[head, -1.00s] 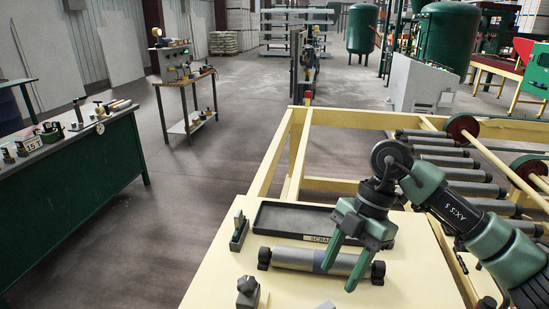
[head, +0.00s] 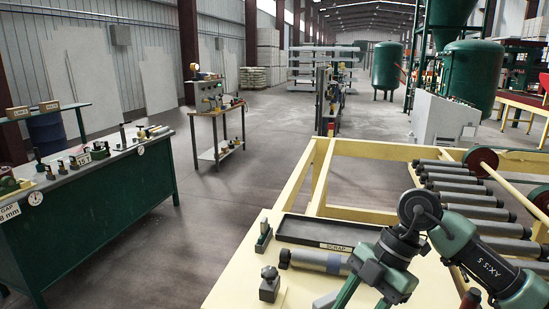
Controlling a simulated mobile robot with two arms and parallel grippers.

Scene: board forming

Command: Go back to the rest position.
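My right gripper (head: 365,301) comes in from the right over the cream table (head: 240,280). Its two green fingers point down and stand apart, with nothing seen between them. The fingertips run off the bottom edge of the head view. It is in front of the grey roller (head: 308,259) and hides that roller's right end. My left gripper is not in view.
A black SCRAP tray (head: 300,228) lies behind the roller. A small dark clamp-like block (head: 269,283) stands on the table's left. A roller conveyor (head: 455,187) is at right, a green bench (head: 95,205) at left. Open floor lies between.

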